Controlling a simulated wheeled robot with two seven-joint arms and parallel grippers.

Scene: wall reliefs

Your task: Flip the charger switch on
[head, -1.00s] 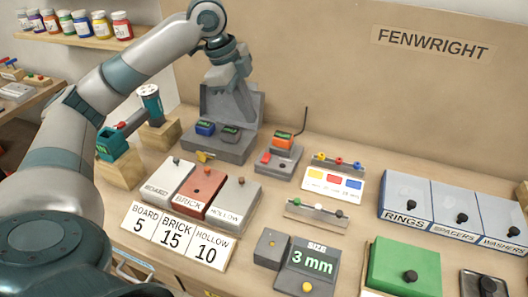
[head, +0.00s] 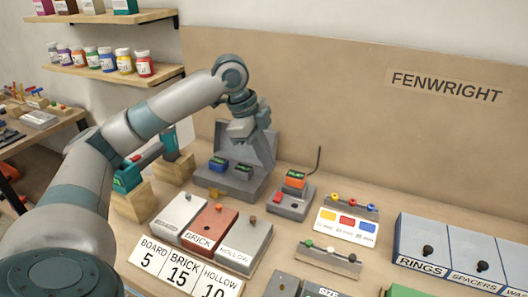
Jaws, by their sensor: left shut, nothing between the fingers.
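A grey dock with a tall back plate (head: 262,150) stands against the backboard. A blue block (head: 218,164) and a dark block (head: 243,168) with small green displays sit on it. A small yellow part (head: 214,193) is at its front edge. To its right is a low grey unit (head: 288,207) with a red switch-like part (head: 277,196) and an orange block (head: 295,179) with green display. I cannot tell which unit is the charger, or the switch's position. My left gripper (head: 241,139) is shut and empty, in front of the back plate, above the blocks. My right gripper is out of view.
Three sloped boxes marked BOARD (head: 178,213), BRICK (head: 209,228) and HOLLOW (head: 244,243) stand in front of the dock. A colour panel (head: 346,224) and labelled bins (head: 428,257) are at right.

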